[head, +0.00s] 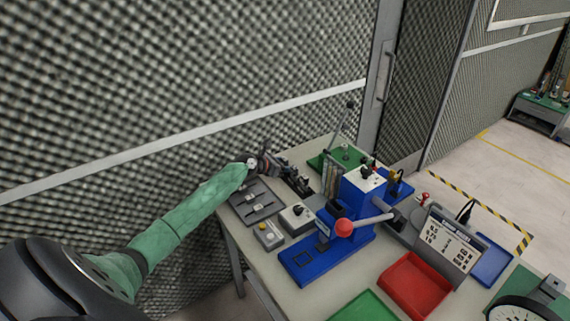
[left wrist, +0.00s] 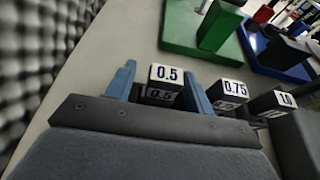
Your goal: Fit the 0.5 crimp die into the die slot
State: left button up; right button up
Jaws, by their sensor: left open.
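The 0.5 crimp die (left wrist: 166,73) is a block with a white label, seen close up in the left wrist view. My left gripper (left wrist: 158,82) has its two blue fingers open, one on each side of this die. I cannot tell whether either finger touches it. The 0.75 die (left wrist: 235,87) and the 1.0 die (left wrist: 286,98) stand in a row to its right. In the head view my left gripper (head: 268,164) is at the table's far left, by the row of dies. The blue press (head: 364,190) stands mid-table. I cannot make out the die slot clearly.
A grey tray (head: 256,201), a box with a yellow button (head: 268,236) and a knob box (head: 297,219) lie left of the press. A red bin (head: 415,285) and a labelled stand (head: 448,246) are to its right. A foam wall runs behind the table.

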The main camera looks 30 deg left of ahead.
pick_arm(q)
jog(key=shift+w+d+f, duration=0.1)
jog(key=shift+w+f, duration=0.1)
jog(key=shift+w, duration=0.15)
jog(key=c, duration=1)
jog(key=shift+r, duration=0.1)
